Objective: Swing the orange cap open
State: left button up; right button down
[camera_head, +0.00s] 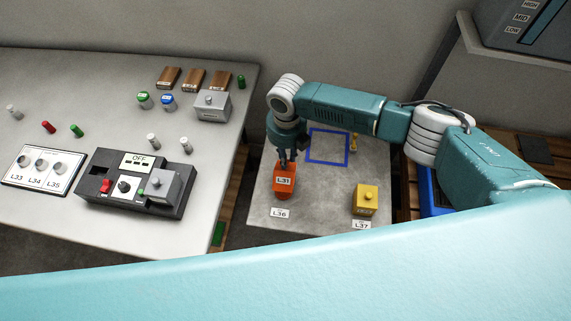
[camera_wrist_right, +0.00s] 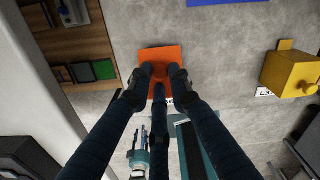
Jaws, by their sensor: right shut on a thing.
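The orange cap (camera_head: 278,190), with a label L31 on its front, sits on the grey table at the middle of the head view. My right gripper (camera_head: 287,161) reaches down from above and is at its top. In the right wrist view the orange cap (camera_wrist_right: 158,54) lies between and beyond the fingertips of my right gripper (camera_wrist_right: 161,73). The fingers are closed in on its top part and partly hide it. Whether the cap is tilted is hard to tell. My left gripper is not in view.
A yellow block (camera_head: 365,199) with a knob stands to the right of the cap. A blue square outline (camera_head: 328,161) is marked behind it. A white bench with a black switch box (camera_head: 120,205) and several small parts is on the left. The table between cap and yellow block is clear.

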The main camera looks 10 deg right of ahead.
jog(key=shift+d+f, duration=0.45)
jog(key=shift+f, duration=0.15)
jog(key=c, duration=1.8)
grip_release()
jog(key=shift+o, duration=0.7)
jog(key=shift+w+f, duration=0.1)
notch_tip(320, 180, up, 13)
jog(key=shift+a, duration=0.3)
